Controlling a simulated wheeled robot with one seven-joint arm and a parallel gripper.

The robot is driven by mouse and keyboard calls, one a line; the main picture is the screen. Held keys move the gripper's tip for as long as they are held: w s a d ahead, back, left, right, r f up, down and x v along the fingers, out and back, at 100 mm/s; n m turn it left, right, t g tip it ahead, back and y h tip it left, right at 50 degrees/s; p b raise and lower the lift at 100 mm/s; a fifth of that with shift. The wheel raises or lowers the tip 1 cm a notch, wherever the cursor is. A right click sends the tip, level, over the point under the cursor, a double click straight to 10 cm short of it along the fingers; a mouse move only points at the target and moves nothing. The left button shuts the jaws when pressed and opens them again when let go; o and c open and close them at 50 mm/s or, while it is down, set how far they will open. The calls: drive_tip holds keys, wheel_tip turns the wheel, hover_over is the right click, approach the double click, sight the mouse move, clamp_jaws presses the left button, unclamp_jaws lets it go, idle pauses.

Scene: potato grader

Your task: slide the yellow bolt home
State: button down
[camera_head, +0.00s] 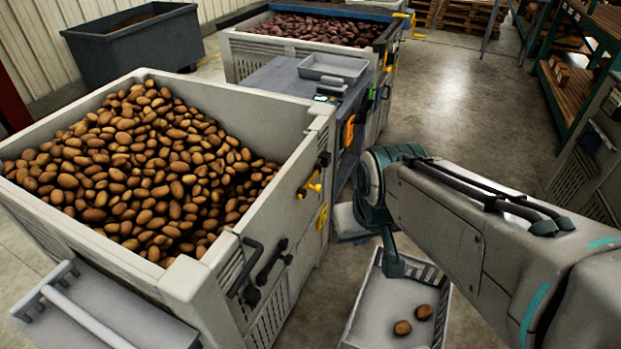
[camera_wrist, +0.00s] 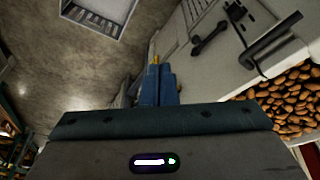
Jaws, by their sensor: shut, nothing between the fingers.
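The yellow bolt (camera_head: 314,187) sits on the outer side of the potato crate (camera_head: 235,262), beside black fittings near its far corner. In the wrist view, my gripper (camera_wrist: 157,80) is shut and empty, its two blue fingers together. A small bit of yellow (camera_wrist: 156,60), which looks like the bolt, shows just past the fingertips. I cannot tell whether the fingers touch it. In the head view, my teal wrist is right of the bolt, and I cannot make out the fingertips.
A black handle (camera_head: 246,266) and black latch (camera_head: 270,260) stick out from the crate side. A grey tray (camera_head: 353,320) with two potatoes lies on the floor below my arm. A table with a scale (camera_head: 333,67) stands beyond the crate. The aisle floor (camera_head: 450,100) is clear.

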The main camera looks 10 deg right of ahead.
drive_tip(key=w+f+n+t+y+b, duration=0.2)
drive_tip(key=w+f+n+t+b, duration=0.5)
drive_tip(key=w+f+n+b, duration=0.3)
drive_tip(key=w+f+n+t+y+b, duration=0.3)
drive_tip(key=w+f+n+t+b, duration=0.5)
drive_tip(key=f+b, duration=1)
drive_tip(key=w+n+b, duration=0.3)
drive_tip(key=b, duration=0.6)
drive_tip(key=shift+w+f+n, duration=0.15)
drive_tip(key=shift+f+n, duration=0.1)
drive_tip(key=shift+n, duration=0.15)
drive_tip(key=p+x, duration=0.1)
drive_tip(key=p, duration=0.2)
drive_tip(key=p+x, duration=0.1)
drive_tip(key=p, duration=0.2)
drive_tip(key=shift+r, duration=0.25)
drive_tip(key=p, duration=0.4)
drive_tip(key=shift+w, duration=0.25)
